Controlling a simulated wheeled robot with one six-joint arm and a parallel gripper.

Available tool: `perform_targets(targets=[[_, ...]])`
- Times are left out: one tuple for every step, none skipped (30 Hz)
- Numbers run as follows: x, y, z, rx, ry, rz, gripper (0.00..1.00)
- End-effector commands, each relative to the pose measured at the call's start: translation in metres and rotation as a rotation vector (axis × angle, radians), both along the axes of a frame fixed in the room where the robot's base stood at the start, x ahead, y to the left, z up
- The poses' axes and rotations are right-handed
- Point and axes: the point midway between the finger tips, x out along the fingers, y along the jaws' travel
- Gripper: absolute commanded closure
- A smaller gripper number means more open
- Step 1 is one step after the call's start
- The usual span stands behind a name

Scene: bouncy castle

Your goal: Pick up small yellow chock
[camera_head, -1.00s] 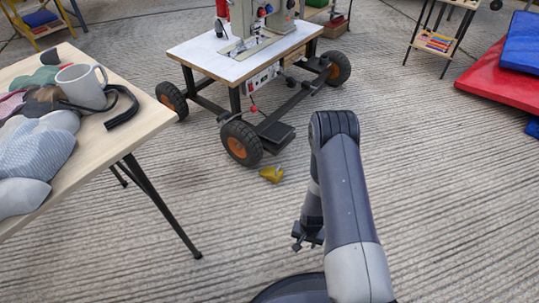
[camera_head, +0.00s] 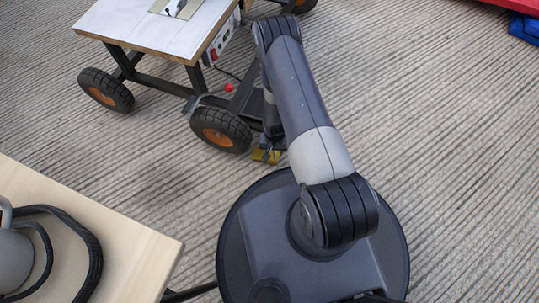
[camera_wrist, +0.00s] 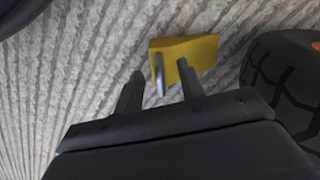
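The small yellow chock (camera_wrist: 199,52) lies on the grooved concrete floor in the wrist view, with a grey metal handle-like piece on its near left side. It also shows in the head view (camera_head: 262,155), partly hidden by my gripper, beside the cart's front wheel. My gripper (camera_wrist: 160,78) is open in the wrist view, its two dark fingers apart and pointing at the chock. The right fingertip overlaps the chock's near edge in the picture; I cannot tell whether they touch. The left fingertip is left of the chock.
The wheeled cart (camera_head: 165,35) stands just beyond the chock; its wheel (camera_head: 221,130) is close beside it and also shows in the wrist view (camera_wrist: 285,85).

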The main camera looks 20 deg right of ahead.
Motion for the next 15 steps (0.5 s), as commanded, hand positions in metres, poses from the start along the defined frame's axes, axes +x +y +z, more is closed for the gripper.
perform_targets(targets=[[-0.001, -0.001, -0.014, -0.001, 0.001, -0.001, 0.63], [-0.001, -0.002, -0.018, 0.000, 0.001, -0.001, 0.63], [-0.001, -0.001, -0.024, 0.000, 0.001, 0.000, 0.63], [-0.001, -0.001, -0.028, 0.000, 0.001, 0.000, 0.63], [-0.001, -0.001, -0.030, 0.000, 0.001, 0.000, 0.63], [-0.001, -0.001, -0.032, 0.000, 0.001, 0.000, 0.63], [-0.001, -0.001, -0.033, 0.000, 0.000, 0.000, 0.63], [-0.001, -0.001, -0.032, 0.000, 0.000, 0.000, 0.63], [-0.001, -0.001, -0.032, 0.000, 0.000, 0.000, 0.63], [-0.001, -0.001, -0.031, 0.000, 0.000, 0.000, 0.63], [-0.001, -0.001, -0.031, 0.000, 0.000, 0.000, 0.63], [-0.001, -0.001, -0.031, 0.000, 0.000, 0.000, 0.63], [-0.001, -0.001, -0.031, 0.000, 0.000, 0.000, 0.63], [-0.001, -0.001, -0.031, 0.000, 0.000, 0.000, 0.66], [-0.001, -0.001, -0.031, 0.000, 0.000, 0.000, 0.69]])
